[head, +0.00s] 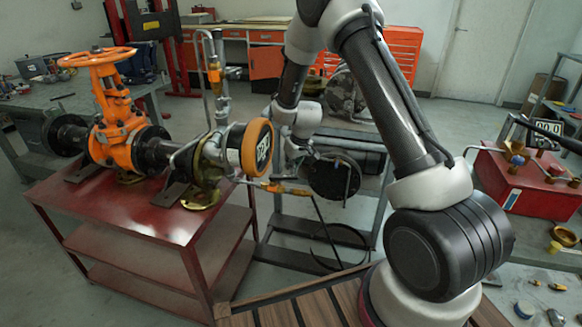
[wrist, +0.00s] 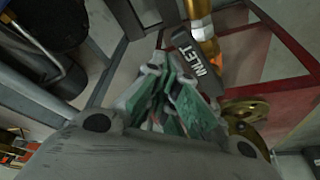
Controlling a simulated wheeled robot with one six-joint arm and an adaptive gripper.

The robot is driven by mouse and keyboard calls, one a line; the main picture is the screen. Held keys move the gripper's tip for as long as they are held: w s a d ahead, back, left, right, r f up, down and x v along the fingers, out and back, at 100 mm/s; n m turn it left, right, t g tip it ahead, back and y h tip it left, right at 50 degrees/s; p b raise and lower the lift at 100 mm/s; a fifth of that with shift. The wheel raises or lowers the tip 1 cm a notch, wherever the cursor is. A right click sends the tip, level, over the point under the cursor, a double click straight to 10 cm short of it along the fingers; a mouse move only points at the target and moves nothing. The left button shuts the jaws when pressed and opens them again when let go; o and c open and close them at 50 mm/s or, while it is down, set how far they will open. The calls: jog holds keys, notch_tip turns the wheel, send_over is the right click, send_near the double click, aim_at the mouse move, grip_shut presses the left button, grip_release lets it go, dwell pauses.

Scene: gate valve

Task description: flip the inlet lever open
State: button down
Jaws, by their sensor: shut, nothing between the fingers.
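The inlet lever (wrist: 196,58) is a dark grey handle with white INLET lettering in the wrist view. It lies just beyond my gripper's fingertips, slightly to their right. A brass-coloured valve fitting (wrist: 202,30) shows beside it. My gripper (wrist: 172,88) is shut and empty, its green-padded fingers together; I cannot tell whether the tips touch the lever. In the head view my gripper (head: 305,152) is small and partly hidden by my wrist, right of the round orange-rimmed gauge face (head: 257,147). A brass fitting on a pipe (head: 285,188) shows below it.
The orange gate valve (head: 115,135) with its handwheel stands on the red cart (head: 130,215) at left. A grey metal stand (head: 345,225) stands behind my arm. A red box (head: 525,180) with fittings sits on the right bench. Floor between cart and stand is partly open.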

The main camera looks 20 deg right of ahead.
jog(key=shift+w+a, duration=0.1)
jog(key=shift+a, duration=0.7)
